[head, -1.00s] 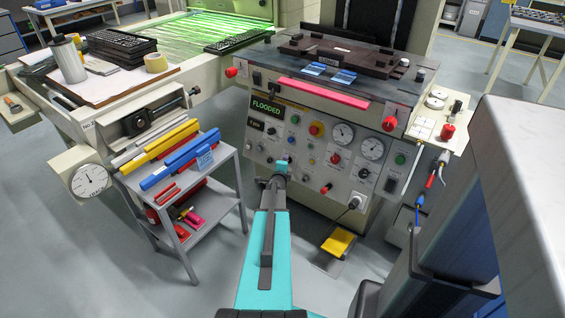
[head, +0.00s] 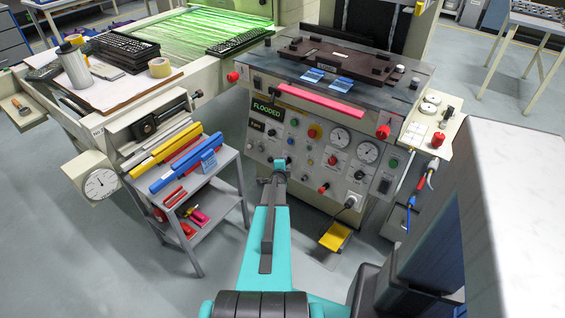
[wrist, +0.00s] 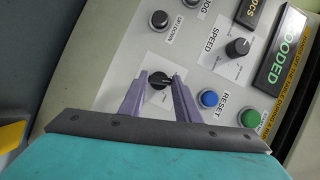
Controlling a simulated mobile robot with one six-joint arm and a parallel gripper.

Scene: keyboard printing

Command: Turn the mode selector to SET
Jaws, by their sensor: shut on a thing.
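The control panel (head: 310,145) stands ahead and carries knobs, buttons, gauges and a display reading FLOODED. In the wrist view my gripper (wrist: 160,76) has its two purple-grey fingers closed on a black rotary knob (wrist: 159,84), which sits on a pale plate on the panel. The knob's position markings are too small to read and partly covered, so I cannot read which mode it points to. In the head view my gripper (head: 279,164) reaches the lower left part of the panel and hides the knob.
In the wrist view a blue RESET button (wrist: 209,99), a green button (wrist: 250,118), the SPEED knob (wrist: 237,47) and the UP/DOWN knob (wrist: 160,19) lie close by. A grey cart (head: 222,178) with squeegees stands left of my arm. A yellow pedal (head: 335,236) is on the floor.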

